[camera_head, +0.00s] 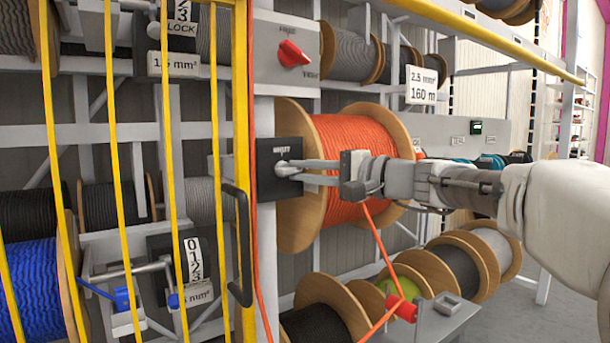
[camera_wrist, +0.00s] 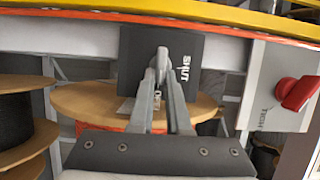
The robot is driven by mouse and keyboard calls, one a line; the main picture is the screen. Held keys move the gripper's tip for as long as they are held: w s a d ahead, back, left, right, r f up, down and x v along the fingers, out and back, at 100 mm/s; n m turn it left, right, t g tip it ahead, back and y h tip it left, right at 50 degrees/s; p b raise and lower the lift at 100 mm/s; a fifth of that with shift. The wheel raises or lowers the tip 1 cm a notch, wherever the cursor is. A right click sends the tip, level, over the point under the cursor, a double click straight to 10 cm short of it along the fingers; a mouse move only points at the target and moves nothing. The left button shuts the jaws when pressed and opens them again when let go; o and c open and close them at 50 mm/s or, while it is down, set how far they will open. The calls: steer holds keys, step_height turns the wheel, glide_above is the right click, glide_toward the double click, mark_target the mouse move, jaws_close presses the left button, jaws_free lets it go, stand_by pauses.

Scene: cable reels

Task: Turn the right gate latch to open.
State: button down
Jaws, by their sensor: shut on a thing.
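The right gate latch (camera_head: 282,165) is a small grey handle on a black plate (camera_head: 264,184), mounted on the grey post beside the yellow gate (camera_head: 241,120). The plate carries the word SHUT at its top in the head view. In the wrist view the plate (camera_wrist: 134,62) appears turned, with SHUT to the right of the latch (camera_wrist: 161,53). My gripper (camera_head: 297,170) reaches in from the right, its two fingers closed on the latch. The fingertips (camera_wrist: 162,78) also show in the wrist view, one on each side of it. They partly hide the latch, so its exact angle is hard to tell.
A reel of orange cable (camera_head: 345,150) stands just behind my gripper. A grey box with a red knob (camera_head: 292,53) is above the latch. A black gate handle (camera_head: 240,245) is below left. More reels (camera_head: 460,265) line the lower right, near a grey tray (camera_head: 447,303).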

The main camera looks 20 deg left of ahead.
steer(key=shift+s+a+r, duration=0.1)
steer(key=shift+s+a, duration=0.05)
steer(key=shift+a, duration=0.1)
steer(key=c, duration=0.9)
jaws_free()
steer(key=shift+a, duration=0.15)
steer(key=shift+d, duration=0.4)
steer(key=p+v, duration=0.1)
steer(key=v, duration=1.5)
steer(key=shift+d+p, duration=0.4)
